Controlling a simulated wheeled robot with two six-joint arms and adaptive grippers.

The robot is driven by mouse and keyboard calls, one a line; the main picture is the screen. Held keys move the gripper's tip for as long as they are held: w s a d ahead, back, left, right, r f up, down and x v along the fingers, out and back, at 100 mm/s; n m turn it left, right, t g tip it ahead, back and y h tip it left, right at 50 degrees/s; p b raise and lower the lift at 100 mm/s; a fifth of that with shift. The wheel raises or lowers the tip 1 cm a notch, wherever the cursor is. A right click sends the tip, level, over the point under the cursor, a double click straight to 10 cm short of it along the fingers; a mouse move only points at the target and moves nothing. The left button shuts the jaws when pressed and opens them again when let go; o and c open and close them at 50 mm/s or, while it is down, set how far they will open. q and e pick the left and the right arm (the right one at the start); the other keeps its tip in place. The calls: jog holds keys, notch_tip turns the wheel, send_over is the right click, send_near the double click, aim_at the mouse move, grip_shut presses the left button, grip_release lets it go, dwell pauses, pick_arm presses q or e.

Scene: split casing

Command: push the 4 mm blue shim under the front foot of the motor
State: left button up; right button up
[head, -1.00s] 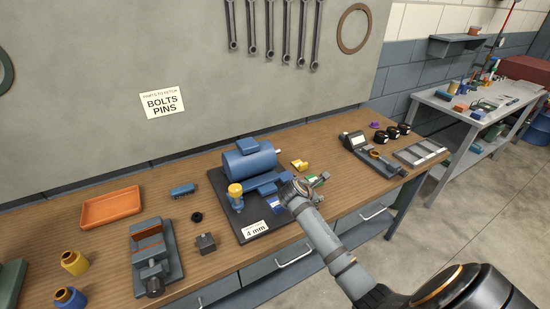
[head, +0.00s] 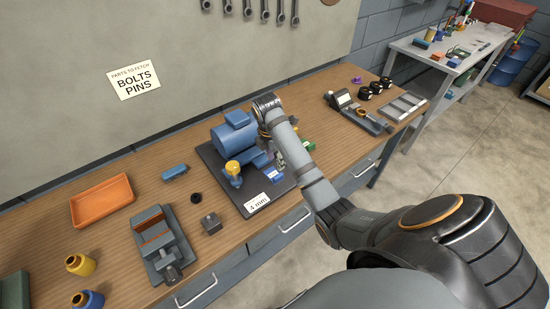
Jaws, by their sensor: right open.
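The blue motor (head: 230,137) sits on a dark base plate (head: 222,178) on the bench. A card reading "4 mm" (head: 258,203) lies at the plate's front edge. A small blue piece with a pale face (head: 275,174), which looks like the blue shim, lies at the plate's right front, close to the motor. My right gripper (head: 281,160) points down beside the motor's right end, open, close to that piece. My right arm hides part of the motor's right side and front foot. I cannot tell whether the fingers touch the shim. My left gripper is not in view.
A yellow-topped blue post (head: 233,170) stands on the plate left of the shim. A green piece (head: 308,145) shows just right of my arm. A grey vise (head: 160,240), a small grey block (head: 211,224) and an orange tray (head: 102,200) lie to the left.

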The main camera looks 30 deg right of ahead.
aim_at(278, 176)
jog(key=f+b, duration=0.5)
jog(key=d+f+b, duration=0.1)
jog(key=f+b, duration=0.1)
jog(key=f, duration=0.1)
jog(key=shift+d+f+p, duration=0.1)
jog(key=shift+f+p, duration=0.3)
jog(key=shift+f, duration=0.4)
jog(key=shift+c, duration=0.3)
grip_shut()
